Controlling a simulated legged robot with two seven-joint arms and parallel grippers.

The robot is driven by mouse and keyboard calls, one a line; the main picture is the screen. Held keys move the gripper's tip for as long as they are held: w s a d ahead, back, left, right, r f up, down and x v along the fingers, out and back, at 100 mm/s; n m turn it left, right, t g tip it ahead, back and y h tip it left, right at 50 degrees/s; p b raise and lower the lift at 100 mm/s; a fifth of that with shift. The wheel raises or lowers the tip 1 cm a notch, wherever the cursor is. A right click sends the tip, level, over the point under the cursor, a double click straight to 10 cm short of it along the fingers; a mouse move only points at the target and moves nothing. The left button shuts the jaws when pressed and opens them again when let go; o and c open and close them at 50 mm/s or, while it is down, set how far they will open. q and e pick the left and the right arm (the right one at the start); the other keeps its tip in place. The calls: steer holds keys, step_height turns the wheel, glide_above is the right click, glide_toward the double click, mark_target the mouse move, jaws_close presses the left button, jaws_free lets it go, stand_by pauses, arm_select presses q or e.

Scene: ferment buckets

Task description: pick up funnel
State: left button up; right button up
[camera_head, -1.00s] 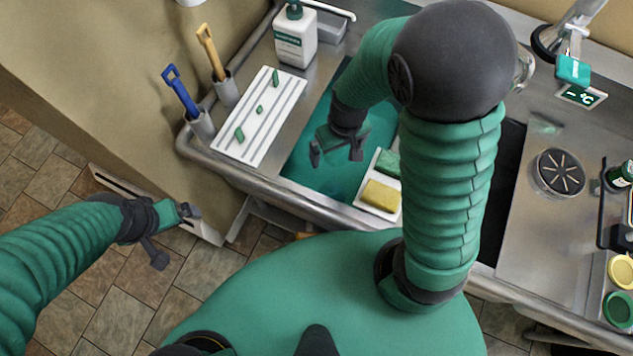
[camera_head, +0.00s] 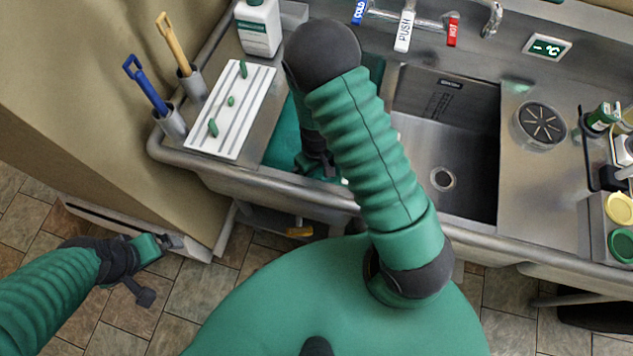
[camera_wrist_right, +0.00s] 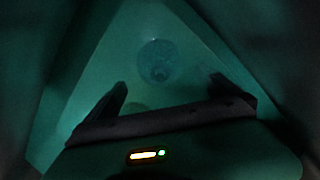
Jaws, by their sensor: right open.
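My right gripper (camera_head: 316,165) reaches down into the teal-lined left basin (camera_head: 283,140), largely hidden behind my own arm. In the right wrist view, its two fingers (camera_wrist_right: 167,85) are spread with nothing between them. Ahead of them in the dark teal basin is a dim round thing (camera_wrist_right: 157,60) with a small ring inside. I cannot tell whether it is the funnel or a drain. No funnel shows clearly in the head view. My left gripper (camera_head: 160,268) is open and empty above the tiled floor.
A white ribbed board (camera_head: 232,112) with several small green things lies left of the basin. A blue-handled tool (camera_head: 148,85), a yellow-handled tool (camera_head: 172,45) and a white bottle (camera_head: 258,28) stand nearby. The right steel sink (camera_head: 465,150) is empty. The basin's front rim (camera_head: 300,195) runs close by.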

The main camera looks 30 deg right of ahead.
mark_target(314, 177)
steer(key=f, duration=0.4)
steer(key=shift+a+f, duration=0.25)
steer(key=shift+w+d+f, duration=0.15)
steer(key=shift+d+f, duration=0.1)
steer(key=shift+f, duration=0.1)
steer(key=shift+d, duration=0.1)
steer(key=shift+c, duration=0.9)
steer(key=shift+a+r, duration=0.1)
steer(key=shift+a, duration=0.2)
steer(key=c, duration=0.9)
steer(key=shift+d, duration=0.15)
steer(key=c, duration=0.3)
